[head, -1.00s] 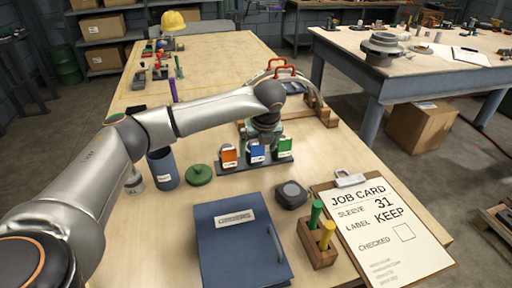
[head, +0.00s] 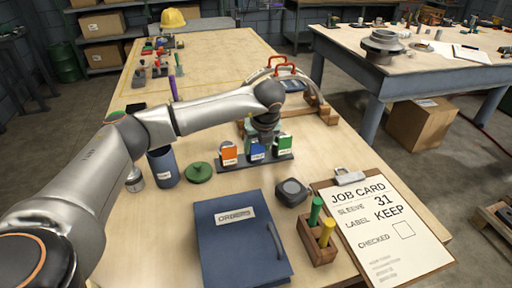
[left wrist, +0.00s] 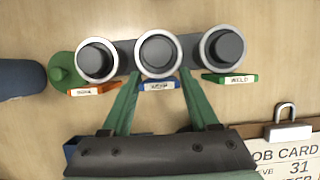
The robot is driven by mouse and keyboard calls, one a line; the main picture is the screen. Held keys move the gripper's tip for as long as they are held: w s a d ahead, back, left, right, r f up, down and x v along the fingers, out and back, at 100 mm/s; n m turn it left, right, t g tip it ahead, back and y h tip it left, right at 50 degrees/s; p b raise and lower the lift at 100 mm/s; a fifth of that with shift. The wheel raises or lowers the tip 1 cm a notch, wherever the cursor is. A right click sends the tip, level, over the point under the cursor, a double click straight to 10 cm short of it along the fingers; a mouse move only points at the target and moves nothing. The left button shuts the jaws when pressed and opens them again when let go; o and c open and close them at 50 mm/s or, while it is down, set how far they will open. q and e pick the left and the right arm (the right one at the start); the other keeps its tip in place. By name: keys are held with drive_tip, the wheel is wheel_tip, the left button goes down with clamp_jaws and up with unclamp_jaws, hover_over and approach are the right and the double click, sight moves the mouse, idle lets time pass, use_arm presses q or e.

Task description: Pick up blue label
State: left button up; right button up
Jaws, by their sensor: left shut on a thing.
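The blue label (head: 257,152) stands in the middle of a row on a dark rack (head: 230,166), between an orange label (head: 229,155) and a green label (head: 284,145). My left gripper (head: 261,138) is at the blue label from above and behind. In the left wrist view, its two green fingers (left wrist: 159,82) lie on either side of the blue label (left wrist: 158,86), shut on it. The label still appears level with its neighbours; I cannot tell if it is lifted. My right gripper is not in view.
Three round metal-rimmed cylinders (left wrist: 159,54) stand close behind the labels. A green lid (head: 199,172) and dark blue cup (head: 163,167) are to the left.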

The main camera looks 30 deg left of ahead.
use_arm(q)
clamp_jaws()
drive_tip(key=shift+r, duration=0.1)
drive_tip(key=shift+w+r, duration=0.1)
drive_tip(key=shift+r, duration=0.4)
drive_tip(key=s+d+r+p, duration=0.1)
drive_tip(key=s+d+r, duration=0.3)
drive_tip(key=r, duration=0.4)
drive_tip(key=s+d+r+p, duration=0.1)
drive_tip(key=s+d+r, duration=0.4)
drive_tip(key=r, duration=0.3)
drive_tip(key=shift+s+r, duration=0.2)
drive_tip(key=shift+s, duration=0.65)
